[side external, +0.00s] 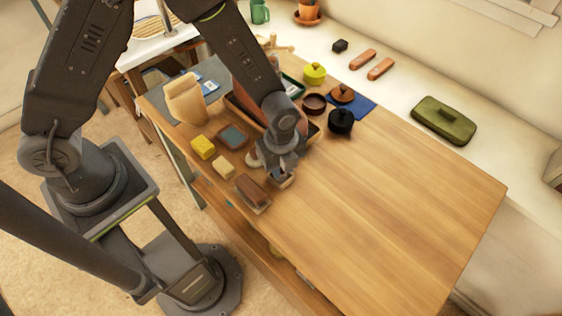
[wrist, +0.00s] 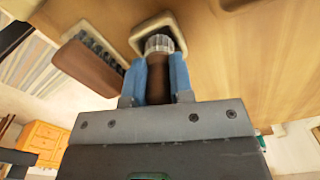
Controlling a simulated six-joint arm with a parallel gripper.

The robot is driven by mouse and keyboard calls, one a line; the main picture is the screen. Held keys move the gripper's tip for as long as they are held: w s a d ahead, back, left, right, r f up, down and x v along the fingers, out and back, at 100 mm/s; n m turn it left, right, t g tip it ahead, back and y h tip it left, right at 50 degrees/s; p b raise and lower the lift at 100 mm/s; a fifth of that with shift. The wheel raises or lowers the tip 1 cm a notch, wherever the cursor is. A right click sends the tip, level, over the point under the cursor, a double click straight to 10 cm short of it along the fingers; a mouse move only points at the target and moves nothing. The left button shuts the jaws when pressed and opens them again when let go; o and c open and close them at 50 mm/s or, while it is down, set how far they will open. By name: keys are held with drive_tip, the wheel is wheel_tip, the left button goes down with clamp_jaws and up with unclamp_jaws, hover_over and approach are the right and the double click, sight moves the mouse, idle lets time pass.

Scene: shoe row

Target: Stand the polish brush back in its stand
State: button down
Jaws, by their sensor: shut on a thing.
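My gripper (wrist: 159,75) has its blue fingers closed around the brown handle of the polish brush (wrist: 158,45). The brush's silver collar shows just beyond the fingertips. A small pale square stand (wrist: 139,41) surrounds the collar end in the wrist view. The bristles are hidden, and I cannot tell how deep the brush sits in the stand or whether it touches the bottom. In the side view my gripper (side external: 280,162) points down over the stand (side external: 284,181) near the table's left edge, and the brush is mostly hidden by it.
A brown shoe brush (side external: 252,190) lies close beside the stand; its bristles show in the wrist view (wrist: 92,66). A yellow sponge (side external: 203,147) and a cream block (side external: 223,167) lie farther left. Dark round tins (side external: 341,121) stand behind. The table's right half is clear.

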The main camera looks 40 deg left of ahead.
drive_tip(key=shift+f, duration=0.45)
idle(0.3)
drive_tip(key=c, duration=0.9)
unclamp_jaws()
wheel_tip(320, 180, up, 13)
drive_tip(key=shift+f, duration=0.2)
drive_tip(key=s+a+r+n+t, duration=0.35)
drive_tip(key=a+r+n, duration=0.35)
drive_tip(key=r+n, duration=0.45)
drive_tip(key=s+a+r+n, duration=0.2)
drive_tip(key=s+n, duration=0.1)
drive_tip(key=s+a+r+n+t, duration=0.1)
drive_tip(key=s+a+r+n, duration=0.1)
drive_tip(key=s+n, duration=0.1)
drive_tip(key=s+a+r+n+t, duration=0.1)
drive_tip(key=s+a+r+n, duration=0.1)
drive_tip(key=s+n, duration=0.1)
drive_tip(key=shift+s+a+r+n, duration=0.2)
drive_tip(key=shift+s+n, duration=0.1)
drive_tip(key=shift+n, duration=0.25)
